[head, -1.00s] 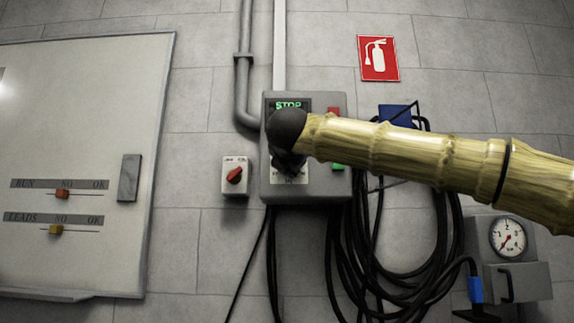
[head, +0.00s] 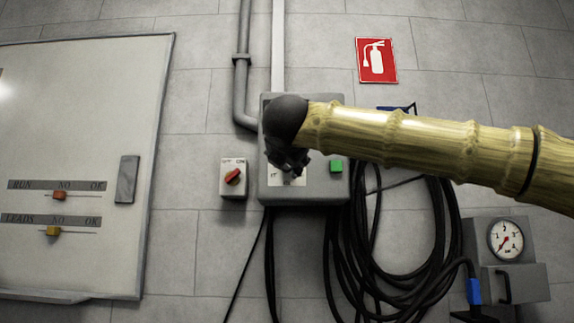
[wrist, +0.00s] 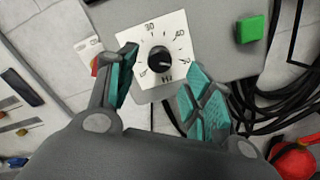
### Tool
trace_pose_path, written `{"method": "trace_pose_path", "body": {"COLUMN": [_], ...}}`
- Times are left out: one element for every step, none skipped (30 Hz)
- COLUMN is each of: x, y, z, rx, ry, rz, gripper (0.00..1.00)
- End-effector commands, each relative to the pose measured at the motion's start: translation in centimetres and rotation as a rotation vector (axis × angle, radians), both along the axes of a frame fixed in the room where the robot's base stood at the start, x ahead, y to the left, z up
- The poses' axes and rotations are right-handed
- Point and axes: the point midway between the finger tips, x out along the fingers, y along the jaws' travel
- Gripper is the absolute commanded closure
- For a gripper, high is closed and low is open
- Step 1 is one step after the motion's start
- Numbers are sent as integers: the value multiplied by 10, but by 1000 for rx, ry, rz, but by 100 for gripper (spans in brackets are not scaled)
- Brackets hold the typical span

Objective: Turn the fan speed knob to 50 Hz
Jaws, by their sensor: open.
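The fan speed knob (wrist: 161,60) is a round black knob on a white square dial plate (wrist: 152,36) with numbers around it, seen in the wrist view. The exact setting is too small to read for sure. My gripper (wrist: 163,80) is open, with its two teal-padded fingers on either side of the lower part of the dial, apart from the knob. In the head view my gripper (head: 287,165) is in front of the grey control box (head: 325,190) and hides the knob and most of the dial plate (head: 298,179).
A green button (head: 336,166) is on the box, right of the dial; it also shows in the wrist view (wrist: 250,29). A red rotary switch (head: 233,176) is on the wall to the left. Black cables (head: 340,250) hang below right, near a gauge (head: 507,240).

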Motion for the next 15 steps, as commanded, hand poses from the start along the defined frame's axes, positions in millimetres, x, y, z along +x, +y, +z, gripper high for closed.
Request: {"method": "trace_pose_path", "body": {"x": [-11,-17,-24,-29,-34,-40,-44,-48,-53,-56,-59,-62,-64,-66,-68], "y": [0,0,0,0,0,-1,-1,0,0,0,0,0,0,0,0], "z": [1,1,1,1,0,0,0,0,0,0,0,0,0,0,-1], "rx": [-1,-1,-1,-1,-1,-1,-1,-1,-1,0,0,0,0,-1,-1], "ry": [-2,-2,-2,-2,-1,-1,-1,-1,0,-1,0,0,0,0,0], "rz": [0,1,1,1,0,0,0,1,1,1,0,0,0,0,0], "gripper": [49,49,49,49,49,49,49,49,49,49,49,49,49,49,49]}}
